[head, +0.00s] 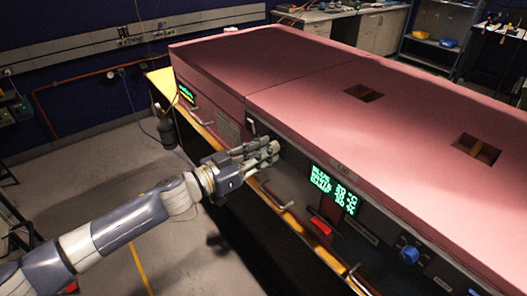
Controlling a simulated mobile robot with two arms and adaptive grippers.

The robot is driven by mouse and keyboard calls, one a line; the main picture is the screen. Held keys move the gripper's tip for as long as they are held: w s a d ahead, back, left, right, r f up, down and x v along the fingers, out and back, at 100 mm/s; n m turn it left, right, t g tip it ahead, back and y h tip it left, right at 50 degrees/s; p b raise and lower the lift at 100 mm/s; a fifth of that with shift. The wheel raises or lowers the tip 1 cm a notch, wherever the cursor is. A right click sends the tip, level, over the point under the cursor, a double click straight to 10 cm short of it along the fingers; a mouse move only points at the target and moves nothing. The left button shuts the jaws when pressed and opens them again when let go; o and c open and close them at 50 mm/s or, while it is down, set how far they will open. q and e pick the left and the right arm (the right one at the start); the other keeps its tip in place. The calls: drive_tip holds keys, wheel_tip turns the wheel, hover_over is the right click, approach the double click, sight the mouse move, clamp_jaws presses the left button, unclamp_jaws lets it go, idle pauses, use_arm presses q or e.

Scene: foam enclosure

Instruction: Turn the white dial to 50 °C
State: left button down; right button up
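My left gripper (268,152) reaches in from the left to the dark front panel of the pink foam-covered enclosure (300,65). Its fingers are at the panel, left of the green display. The white dial cannot be made out clearly; the gripper may be covering it. Whether the fingers are apart or closed on something cannot be told at this size. The green display (333,188) shows several lines of text with °C values, too blurred to read surely. My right gripper is not in view.
A blue dial (409,254) sits on the panel at the lower right. A red handle (320,226) and bar handles stick out below the display. A smaller green display (187,94) is at the far left end. Open floor (95,200) lies left of the enclosure.

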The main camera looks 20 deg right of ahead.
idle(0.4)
use_arm(q)
drive_tip(key=shift+r+m+b, duration=0.1)
drive_tip(key=shift+m+b, duration=3.25)
drive_tip(key=shift+m, duration=13.15)
drive_tip(key=c, duration=1.4)
unclamp_jaws()
